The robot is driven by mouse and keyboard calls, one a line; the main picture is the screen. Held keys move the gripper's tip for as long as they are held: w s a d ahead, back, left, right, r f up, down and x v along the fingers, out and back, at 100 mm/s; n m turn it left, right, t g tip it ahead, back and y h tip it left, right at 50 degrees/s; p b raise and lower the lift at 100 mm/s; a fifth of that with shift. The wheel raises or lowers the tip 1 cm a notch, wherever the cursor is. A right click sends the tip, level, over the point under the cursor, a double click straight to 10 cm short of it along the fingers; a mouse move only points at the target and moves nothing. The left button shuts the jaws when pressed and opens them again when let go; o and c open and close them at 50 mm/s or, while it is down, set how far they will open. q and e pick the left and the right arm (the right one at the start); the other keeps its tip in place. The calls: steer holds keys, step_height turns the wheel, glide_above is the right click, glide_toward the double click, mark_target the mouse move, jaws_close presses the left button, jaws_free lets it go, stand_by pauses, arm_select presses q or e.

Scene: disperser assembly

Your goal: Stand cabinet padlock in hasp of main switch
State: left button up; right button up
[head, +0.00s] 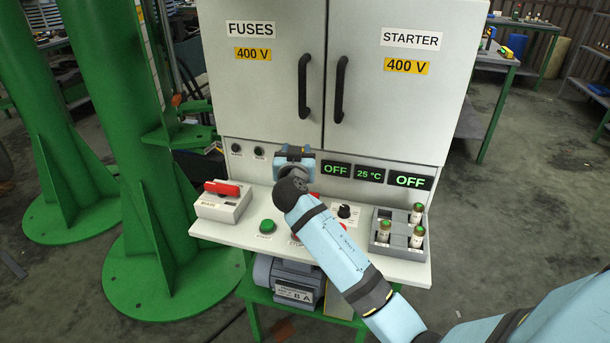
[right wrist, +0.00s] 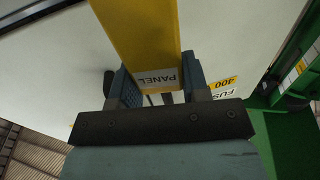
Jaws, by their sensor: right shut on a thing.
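The main switch (head: 222,200) is a pale box with a red handle, at the left end of the panel's shelf in the head view. I cannot make out its hasp. My right gripper (head: 295,153) is above the shelf and in front of the cabinet, to the right of the main switch and apart from it. In the right wrist view my right gripper (right wrist: 160,82) is shut on a yellow body (right wrist: 137,30) with a white label reading PANEL, which looks like the cabinet padlock. Its shackle is not visible, and my arm hides it in the head view. My left gripper is not in view.
A green button (head: 267,226) and a black knob (head: 345,211) are on the shelf (head: 215,233). A grey holder (head: 382,238) with fuses stands at its right. Cabinet doors (head: 265,90) with black handles rise behind. A green column (head: 105,130) stands left.

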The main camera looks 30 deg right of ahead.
steer(key=d+h+b, duration=0.1)
steer(key=w+d+f+m+g+b, duration=0.1)
steer(key=b, duration=0.1)
steer(key=w+d+m+h+b, duration=0.1)
steer(key=shift+w+d+f+g+h, duration=0.25)
steer(key=shift+d+g+h, duration=0.05)
steer(key=shift+d+g, duration=0.1)
steer(key=shift+w+d+r+g+h+b, duration=0.25)
steer(key=shift+d+g+h+b, duration=0.1)
steer(key=shift+h+b, duration=0.1)
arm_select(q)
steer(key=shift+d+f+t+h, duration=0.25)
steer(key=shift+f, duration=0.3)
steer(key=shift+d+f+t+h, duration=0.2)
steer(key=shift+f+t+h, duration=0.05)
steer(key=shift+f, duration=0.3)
arm_select(e)
steer(key=shift+s, duration=0.1)
